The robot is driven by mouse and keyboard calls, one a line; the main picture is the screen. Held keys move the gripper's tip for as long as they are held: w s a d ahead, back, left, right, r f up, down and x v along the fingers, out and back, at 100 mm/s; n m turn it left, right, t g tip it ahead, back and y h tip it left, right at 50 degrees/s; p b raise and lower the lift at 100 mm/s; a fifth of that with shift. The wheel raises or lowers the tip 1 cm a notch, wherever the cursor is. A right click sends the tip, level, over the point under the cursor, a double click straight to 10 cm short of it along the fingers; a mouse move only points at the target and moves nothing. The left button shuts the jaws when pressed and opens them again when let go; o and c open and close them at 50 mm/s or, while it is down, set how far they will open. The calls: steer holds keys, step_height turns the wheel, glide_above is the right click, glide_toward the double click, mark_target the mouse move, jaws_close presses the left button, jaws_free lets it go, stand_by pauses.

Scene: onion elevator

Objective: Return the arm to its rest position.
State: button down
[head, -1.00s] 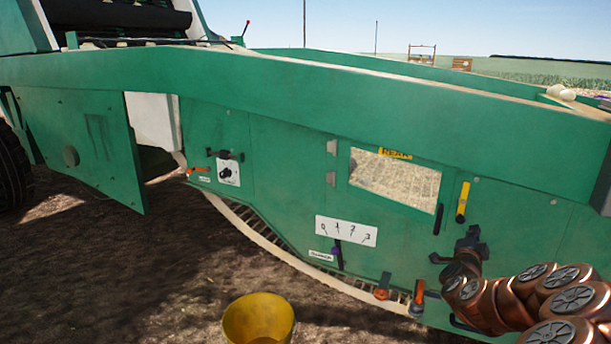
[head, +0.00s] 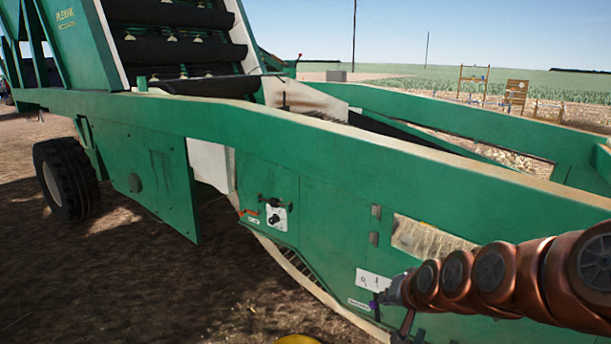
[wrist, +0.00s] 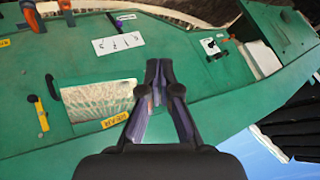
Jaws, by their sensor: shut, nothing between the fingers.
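My arm (head: 500,275) reaches in from the right edge of the head view, in front of the green machine (head: 290,170). Its end is low in the picture, near the white number plate, and my gripper is partly out of clear sight there. In the wrist view my gripper (wrist: 162,78) is shut and empty. I see no contact with the panel, though the distance is hard to judge.
A round black knob on a white plate (head: 276,217) is on the panel. A yellow lever (wrist: 41,113) and orange handles (wrist: 30,14) show in the wrist view. A yellow bucket (head: 298,340) is cut off at the bottom. Bare soil (head: 120,275) lies left; a black tyre (head: 66,180) stands there.

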steer(key=s+r+n+g+h+p, duration=0.1)
steer(key=s+r+g+p, duration=0.2)
steer(key=s, duration=0.9)
steer(key=s+r+n+g+h+p, duration=0.1)
steer(key=s+r+g+p, duration=0.2)
steer(key=s, duration=0.8)
steer(key=s+r+n+g+p, duration=0.1)
steer(key=s+r+g+p, duration=0.3)
steer(key=s+r+p, duration=0.3)
steer(key=s, duration=0.5)
steer(key=shift+s+n+h, duration=0.35)
steer(key=shift+n+h, duration=0.05)
steer(key=c, duration=1.9)
jaws_free()
steer(key=shift+d, duration=0.1)
